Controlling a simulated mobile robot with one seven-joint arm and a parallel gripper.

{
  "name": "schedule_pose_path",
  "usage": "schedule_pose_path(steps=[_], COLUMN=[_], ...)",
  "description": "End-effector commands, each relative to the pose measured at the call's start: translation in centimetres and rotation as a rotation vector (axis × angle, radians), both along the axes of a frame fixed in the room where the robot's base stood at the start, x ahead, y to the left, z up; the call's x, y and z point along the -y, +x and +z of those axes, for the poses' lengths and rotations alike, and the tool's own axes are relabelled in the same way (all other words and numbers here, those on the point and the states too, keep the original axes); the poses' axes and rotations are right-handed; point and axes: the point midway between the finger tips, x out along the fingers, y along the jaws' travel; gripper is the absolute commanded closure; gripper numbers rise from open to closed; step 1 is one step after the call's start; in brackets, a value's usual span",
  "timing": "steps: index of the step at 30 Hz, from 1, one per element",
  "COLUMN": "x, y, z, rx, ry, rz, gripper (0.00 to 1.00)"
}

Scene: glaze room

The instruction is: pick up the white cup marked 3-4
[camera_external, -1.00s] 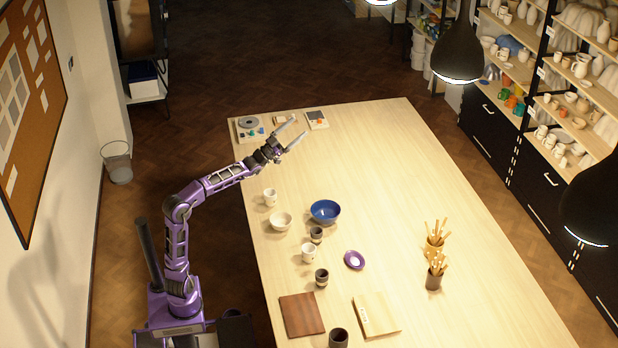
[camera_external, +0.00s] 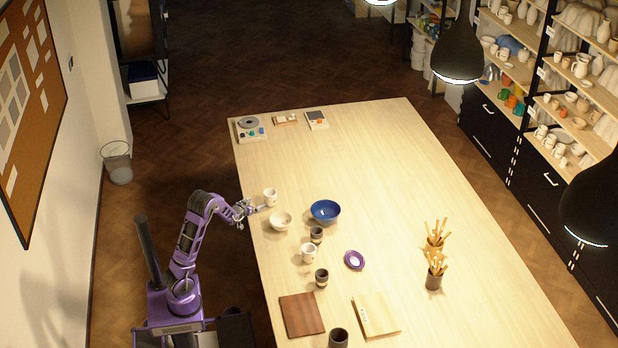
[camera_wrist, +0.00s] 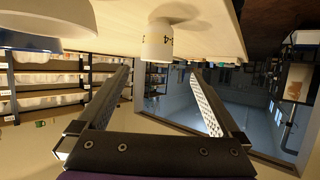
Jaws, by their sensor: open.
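A white cup (camera_external: 270,197) stands at the table's left edge. Another white cup (camera_external: 308,253) stands farther toward the front, beside dark cups. The marks on both are too small to read in the external view. The wrist view looks upside down. There a white cup (camera_wrist: 158,42) with dark marks, not clearly legible, is ahead, roughly in line with the gap between my fingers. My gripper (camera_external: 251,215) is open and empty at the table's left edge, close to the first cup and apart from it. Its fingers also frame the wrist view (camera_wrist: 161,72).
A white bowl (camera_external: 280,221) stands just right of my gripper, with a blue bowl (camera_external: 325,212) beyond it. Dark cups (camera_external: 316,235) (camera_external: 321,278) and a purple dish (camera_external: 354,260) are nearer the front. The table's far middle and right (camera_external: 400,160) are clear.

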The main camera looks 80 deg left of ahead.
Motion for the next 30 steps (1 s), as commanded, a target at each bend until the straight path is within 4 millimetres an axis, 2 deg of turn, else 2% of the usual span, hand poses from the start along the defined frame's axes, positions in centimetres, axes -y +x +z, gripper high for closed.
schedule_pose_path(steps=[12, 23, 30], x=[-5.6, -7.4, -9.4], y=[4.7, 6.4, 8.4], z=[-3.1, -4.3, -6.0], rx=[-0.001, 0.0, 0.001], ry=[0.001, 0.0, 0.002], rz=[-0.002, -0.001, -0.001], gripper=[0.0, 0.0, 0.0])
